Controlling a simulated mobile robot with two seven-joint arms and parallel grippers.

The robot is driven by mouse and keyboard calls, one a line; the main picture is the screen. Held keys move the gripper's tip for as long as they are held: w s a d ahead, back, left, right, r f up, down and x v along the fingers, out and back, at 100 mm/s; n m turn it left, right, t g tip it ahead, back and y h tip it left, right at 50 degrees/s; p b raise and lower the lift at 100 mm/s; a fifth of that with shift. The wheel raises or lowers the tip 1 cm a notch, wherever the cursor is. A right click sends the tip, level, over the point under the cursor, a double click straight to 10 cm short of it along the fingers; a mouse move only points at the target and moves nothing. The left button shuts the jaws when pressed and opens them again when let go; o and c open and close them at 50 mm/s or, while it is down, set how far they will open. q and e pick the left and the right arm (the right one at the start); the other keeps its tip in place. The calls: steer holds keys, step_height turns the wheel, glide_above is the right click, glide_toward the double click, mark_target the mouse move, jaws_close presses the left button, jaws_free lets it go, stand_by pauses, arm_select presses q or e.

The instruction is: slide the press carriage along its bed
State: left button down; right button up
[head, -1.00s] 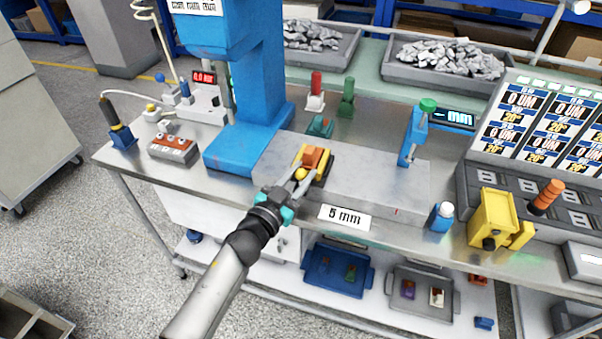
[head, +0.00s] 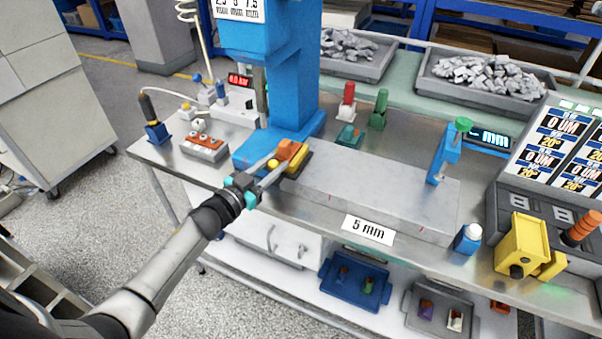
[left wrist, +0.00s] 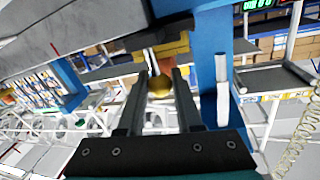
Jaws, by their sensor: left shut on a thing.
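The press carriage (head: 294,152), a yellow and orange block with a round yellow knob, sits at the left end of the grey bed (head: 390,195), close beside the blue press (head: 290,90). My left gripper (head: 272,166) is shut on the knob from the front. In the left wrist view the round knob (left wrist: 160,86) sits between the two dark fingers, with the yellow carriage body (left wrist: 172,47) just beyond it. The fingers partly hide the knob in the head view. My right gripper is in neither view.
The bed is clear to the right of the carriage, up to a blue stand with a green knob (head: 449,150). A button box (head: 204,147) stands left of the press. Red and green posts (head: 347,103) stand behind the bed. A "5 mm" label (head: 368,230) is on the front.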

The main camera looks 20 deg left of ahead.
arm_select(q)
steer(key=a+b, duration=0.1)
steer(key=a, duration=0.7)
steer(key=shift+w+a+b, duration=0.15)
steer(key=shift+a+b, duration=0.15)
steer(key=c, duration=0.6)
jaws_free()
steer(key=shift+a, duration=0.15)
